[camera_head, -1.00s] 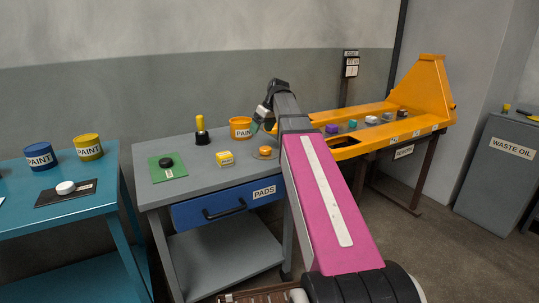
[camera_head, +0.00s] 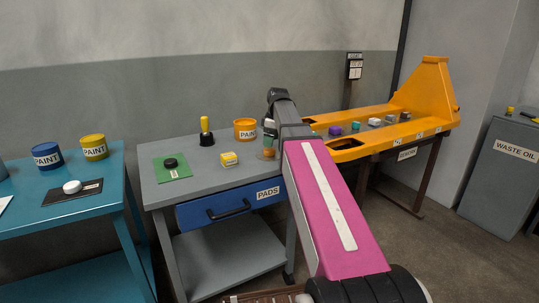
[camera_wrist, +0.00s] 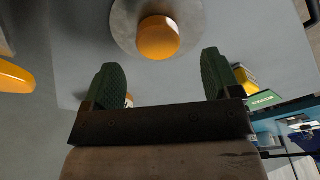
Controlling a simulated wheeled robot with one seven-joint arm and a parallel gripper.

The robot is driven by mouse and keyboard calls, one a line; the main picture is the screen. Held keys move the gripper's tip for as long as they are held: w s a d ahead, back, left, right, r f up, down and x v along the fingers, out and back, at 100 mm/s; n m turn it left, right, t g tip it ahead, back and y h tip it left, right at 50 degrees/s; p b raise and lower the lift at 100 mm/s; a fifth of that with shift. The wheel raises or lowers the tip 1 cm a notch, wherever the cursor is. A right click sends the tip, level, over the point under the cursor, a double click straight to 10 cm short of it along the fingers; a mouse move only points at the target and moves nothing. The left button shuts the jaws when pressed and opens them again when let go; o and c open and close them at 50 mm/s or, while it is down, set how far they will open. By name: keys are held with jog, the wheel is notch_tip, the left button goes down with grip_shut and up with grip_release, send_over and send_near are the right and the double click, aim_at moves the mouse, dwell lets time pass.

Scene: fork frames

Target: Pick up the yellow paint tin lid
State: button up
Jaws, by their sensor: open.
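A round orange-yellow knob (camera_wrist: 158,38) sits on a grey disc (camera_wrist: 122,22) just beyond my fingertips in the wrist view. In the head view the knob (camera_head: 268,154) is on the grey bench, below my gripper (camera_head: 270,132). My gripper (camera_wrist: 161,70) is open and empty, its green fingers apart with the knob ahead of the gap. An orange tin marked PAINT (camera_head: 245,130) stands behind it on the bench. A yellow tin marked PAINT (camera_head: 94,147) stands on the teal table at left; whether its lid is separate I cannot tell.
The orange frame (camera_head: 349,154) is close at right. A blue tin (camera_head: 47,156) stands on the teal table.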

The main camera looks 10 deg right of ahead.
aim_at(269, 152)
jog(key=shift+w+a+f, duration=0.15)
jog(key=shift+f, duration=1.15)
jog(key=shift+w+a+f, duration=0.1)
jog(key=shift+w+f, duration=0.05)
jog(key=shift+f, duration=1.15)
jog(key=shift+c, duration=0.3)
jog(key=c, duration=1)
